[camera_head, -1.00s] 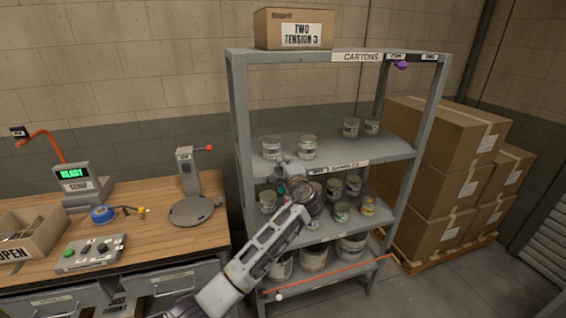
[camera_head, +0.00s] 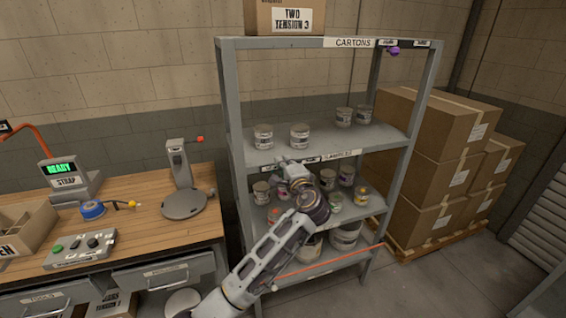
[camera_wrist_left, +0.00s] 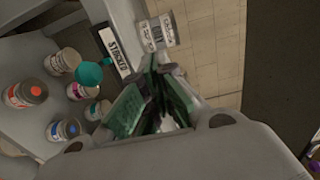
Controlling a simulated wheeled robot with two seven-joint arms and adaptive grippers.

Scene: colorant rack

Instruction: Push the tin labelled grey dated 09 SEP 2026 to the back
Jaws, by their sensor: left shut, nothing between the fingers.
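Several small grey tins stand on the rack. On the upper shelf, two stand at the left, one (camera_head: 263,137) beside another (camera_head: 300,136), and two stand farther right, one (camera_head: 343,117) beside another (camera_head: 364,114). Their dates and colour names are too small to read, so I cannot tell which is grey, 09 SEP 2026. My left gripper (camera_head: 284,163) is shut and empty at the front edge of the upper shelf, below the left pair. In the left wrist view its closed fingers (camera_wrist_left: 153,75) point towards one labelled tin (camera_wrist_left: 157,33), apart from it. My right gripper is out of view.
A workbench (camera_head: 140,205) stands left, stacked cartons (camera_head: 425,150) right.

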